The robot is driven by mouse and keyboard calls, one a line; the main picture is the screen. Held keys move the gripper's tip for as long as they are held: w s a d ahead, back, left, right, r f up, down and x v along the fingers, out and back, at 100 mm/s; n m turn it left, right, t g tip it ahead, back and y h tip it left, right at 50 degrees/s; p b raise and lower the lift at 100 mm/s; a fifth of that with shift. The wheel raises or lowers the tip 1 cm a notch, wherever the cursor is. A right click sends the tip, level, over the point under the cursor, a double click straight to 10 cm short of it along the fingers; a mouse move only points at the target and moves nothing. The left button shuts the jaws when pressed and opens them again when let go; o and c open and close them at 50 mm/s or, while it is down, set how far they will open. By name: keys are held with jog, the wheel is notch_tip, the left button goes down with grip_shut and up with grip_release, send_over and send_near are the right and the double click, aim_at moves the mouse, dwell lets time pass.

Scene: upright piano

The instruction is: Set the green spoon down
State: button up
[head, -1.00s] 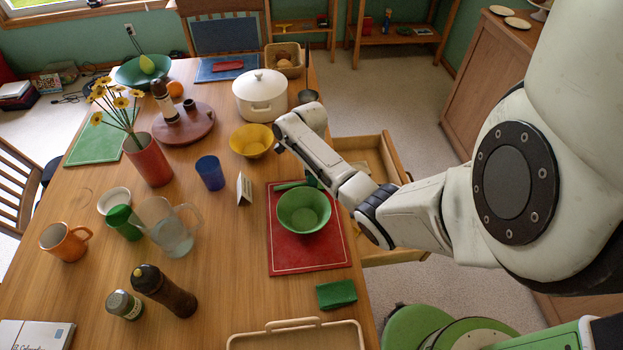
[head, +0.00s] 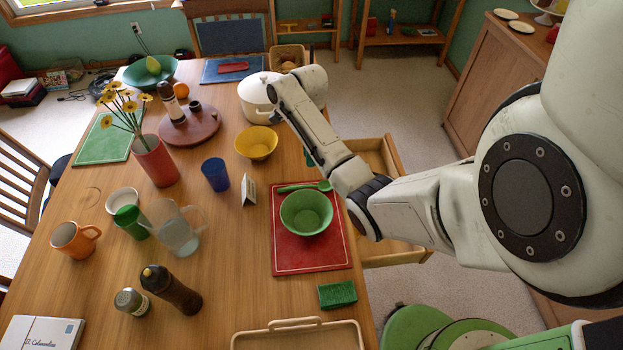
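The green spoon (head: 304,186) lies on the red placemat (head: 312,260), just behind the green bowl (head: 306,214). Its handle points left and its rounded end is at the right, near my forearm. My gripper (head: 308,157) is mostly hidden behind my own arm; only a small dark green piece of it seems to show, past the far edge of the placemat. It appears apart from the spoon. I cannot see its fingers well enough to tell whether they are open.
A yellow bowl (head: 256,142), a blue cup (head: 215,174) and a white folded card (head: 248,189) stand left of the placemat. A white pot (head: 258,100) stands behind. An open drawer (head: 385,160) juts out at right. A green sponge (head: 337,294) lies in front.

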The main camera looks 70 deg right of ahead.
jog(key=w+a+f+n+t, duration=0.1)
jog(key=a+f+n, duration=0.1)
jog(key=a+n, duration=0.7)
jog(key=w+a+f+n, duration=0.2)
jog(key=a+n, duration=0.3)
jog(key=a, duration=0.9)
jog(key=s+a+r+n+h, duration=0.2)
jog(key=s+a+n, duration=0.5)
jog(key=s+n, duration=0.4)
jog(key=r+n, duration=0.1)
jog(key=n, duration=0.3)
jog(key=shift+s+a+r+n+t, duration=0.2)
jog(key=shift+s+a+n+t, duration=0.1)
jog(key=shift+s+n+t, duration=0.1)
